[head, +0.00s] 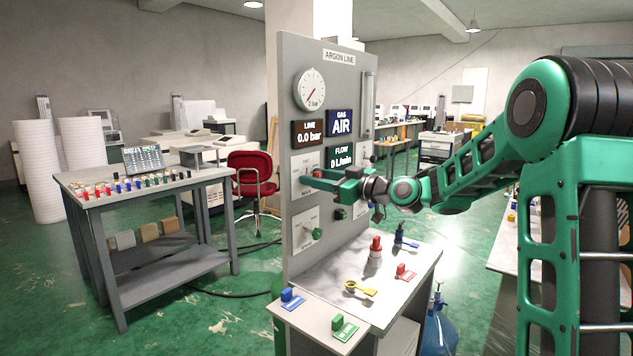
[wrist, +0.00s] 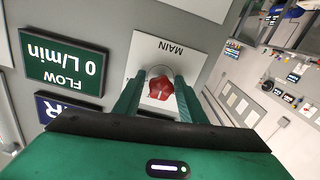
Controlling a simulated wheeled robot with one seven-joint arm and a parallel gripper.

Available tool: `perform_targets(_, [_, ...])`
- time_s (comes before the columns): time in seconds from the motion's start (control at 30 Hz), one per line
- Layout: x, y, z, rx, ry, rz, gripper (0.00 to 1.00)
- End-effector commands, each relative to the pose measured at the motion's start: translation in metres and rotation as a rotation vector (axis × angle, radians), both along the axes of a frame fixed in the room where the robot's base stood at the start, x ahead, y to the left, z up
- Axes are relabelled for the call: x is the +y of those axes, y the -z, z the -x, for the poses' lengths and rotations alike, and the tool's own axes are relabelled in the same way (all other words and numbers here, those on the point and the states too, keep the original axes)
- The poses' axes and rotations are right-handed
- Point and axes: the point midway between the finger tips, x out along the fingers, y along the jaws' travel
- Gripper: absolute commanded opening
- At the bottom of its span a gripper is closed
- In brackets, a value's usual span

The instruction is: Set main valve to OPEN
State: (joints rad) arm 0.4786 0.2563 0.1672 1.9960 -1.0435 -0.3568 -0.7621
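The main valve is a red knob (wrist: 160,88) on a light plate labelled MAIN (wrist: 185,55), which looks upside down in the wrist view. My gripper (wrist: 161,84) is at the panel with one green finger on each side of the red knob. The finger tips lie very close to the knob's sides; I cannot tell whether they press on it. The line display (head: 310,133) reads 0.0 bar.
The panel also has a gauge (head: 311,89), a GAS AIR display (head: 340,123), a FLOW display at 0 L/min (head: 341,156) and a green knob (head: 317,234). Red, yellow, blue and green items lie on the bench (head: 330,282) below. A side table (head: 150,188) stands at left.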

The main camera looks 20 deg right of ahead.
Motion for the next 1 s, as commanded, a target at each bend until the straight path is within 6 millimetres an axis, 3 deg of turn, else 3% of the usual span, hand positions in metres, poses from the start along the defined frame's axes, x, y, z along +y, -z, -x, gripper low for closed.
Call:
perform_targets(0.03, [-0.0001, 0.0000, 0.0001, 0.000, 0.000, 0.000, 0.23])
perform_targets(0.1, [-0.0003, 0.0000, 0.0000, 0.000, 0.000, 0.000, 0.07])
perform_targets(0.13, [-0.0004, 0.0000, 0.0000, 0.000, 0.001, 0.000, 0.04])
perform_targets(0.57, [-0.0031, -0.0005, -0.0006, 0.041, 0.005, -0.058, 0.04])
perform_targets(1.0, [-0.0038, -0.0009, -0.0013, 0.249, 0.007, -0.348, 0.04])
